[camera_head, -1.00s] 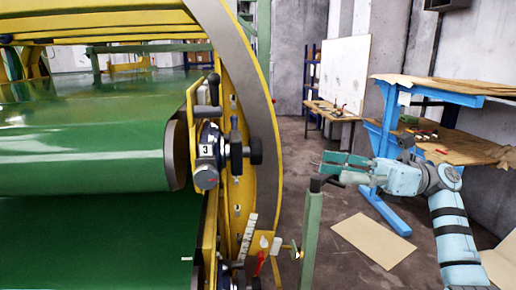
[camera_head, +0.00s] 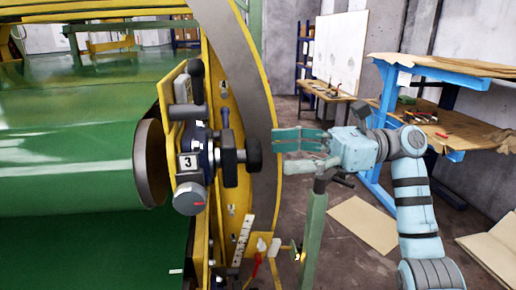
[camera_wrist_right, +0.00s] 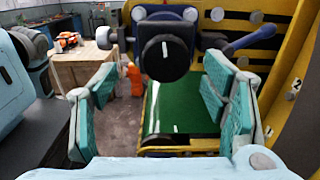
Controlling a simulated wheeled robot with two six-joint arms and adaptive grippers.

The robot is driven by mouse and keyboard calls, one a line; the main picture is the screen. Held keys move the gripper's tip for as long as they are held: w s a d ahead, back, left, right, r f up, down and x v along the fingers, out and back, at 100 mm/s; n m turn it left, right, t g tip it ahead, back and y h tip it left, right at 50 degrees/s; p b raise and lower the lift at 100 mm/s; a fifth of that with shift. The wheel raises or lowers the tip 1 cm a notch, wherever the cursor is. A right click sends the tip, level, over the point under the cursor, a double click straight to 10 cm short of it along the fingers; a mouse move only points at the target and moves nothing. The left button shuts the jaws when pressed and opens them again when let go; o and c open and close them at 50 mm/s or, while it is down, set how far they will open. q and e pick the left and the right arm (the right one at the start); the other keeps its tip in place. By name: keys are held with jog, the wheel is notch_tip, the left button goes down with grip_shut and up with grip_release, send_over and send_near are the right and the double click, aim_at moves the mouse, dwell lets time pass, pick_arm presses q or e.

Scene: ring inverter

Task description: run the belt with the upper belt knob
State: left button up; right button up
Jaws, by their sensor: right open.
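A black round knob (camera_head: 253,155) sticks out to the right from the yellow machine frame, beside a label "3". I cannot tell for sure which is the upper belt knob. My right gripper (camera_head: 283,151) is open and empty, just right of the black knob and facing it. In the right wrist view the black knob (camera_wrist_right: 165,58) with a white mark shows ahead, between and beyond the spread teal fingers (camera_wrist_right: 160,95). My left gripper is not in view.
The green belt (camera_head: 70,160) and its roller fill the left. A curved yellow and grey frame (camera_head: 262,80) rises behind the black knob. A green post (camera_head: 313,225) stands below my right gripper. A blue workbench (camera_head: 440,68) is at the right.

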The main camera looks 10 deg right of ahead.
aim_at(257, 154)
jog(key=a, duration=0.2)
jog(key=w+a, duration=0.1)
jog(key=a, duration=0.2)
jog(key=shift+w+f+p, duration=0.1)
jog(key=shift+f+p, duration=0.05)
jog(key=shift+p, duration=0.25)
jog(key=shift+s+a, duration=0.2)
jog(key=shift+a, duration=0.1)
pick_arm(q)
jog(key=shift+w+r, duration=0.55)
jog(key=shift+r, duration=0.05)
pick_arm(e)
jog(key=shift+s, duration=0.15)
jog(key=c, duration=1.2)
jog(key=shift+o, duration=0.2)
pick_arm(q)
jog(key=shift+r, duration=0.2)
pick_arm(e)
jog(key=shift+m, duration=0.4)
jog(key=shift+m+p, duration=0.85)
jog(key=shift+m, duration=0.35)
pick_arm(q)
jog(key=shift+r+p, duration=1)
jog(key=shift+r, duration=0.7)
pick_arm(e)
jog(key=shift+m, duration=1.9)
